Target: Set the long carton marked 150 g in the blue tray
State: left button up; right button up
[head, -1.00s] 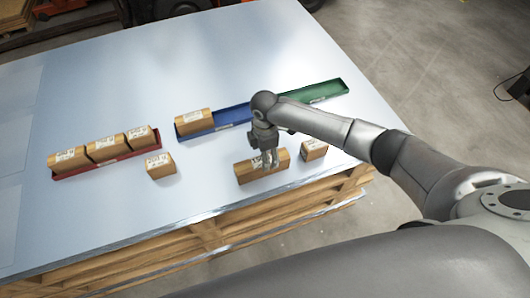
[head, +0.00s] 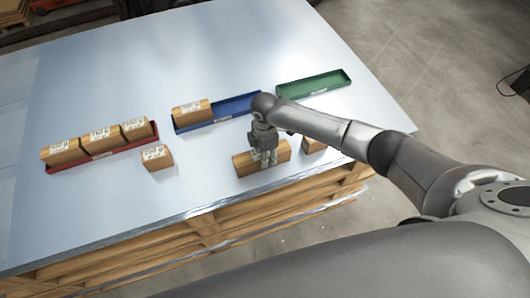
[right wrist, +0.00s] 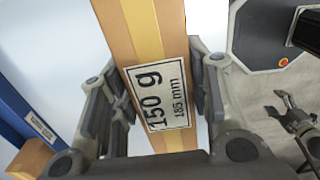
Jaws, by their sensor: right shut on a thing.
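The long carton (head: 248,161) is brown with a lighter band. In the right wrist view its label reads 150 g, 185 mm (right wrist: 158,95). My right gripper (head: 268,159) is shut on its middle from above, with a finger on each side. The carton is near the table's front edge; I cannot tell whether it touches the table. The blue tray (head: 232,111) is behind it, with one carton (head: 190,111) in its left end and its right part bare. My left gripper (right wrist: 283,106) shows only in the right wrist view, empty, its fingers apart.
A red tray (head: 103,155) with 3 cartons is at the left. A loose short carton (head: 157,158) stands beside it. Another carton (head: 312,145) is just right of the held one, partly behind my arm. An empty green tray (head: 314,84) is at the back right.

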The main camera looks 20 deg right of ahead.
jog(key=shift+c, duration=1.4)
jog(key=shift+r, duration=0.1)
notch_tip(320, 180, up, 9)
jog(key=p, duration=0.9)
jog(key=shift+w, duration=0.1)
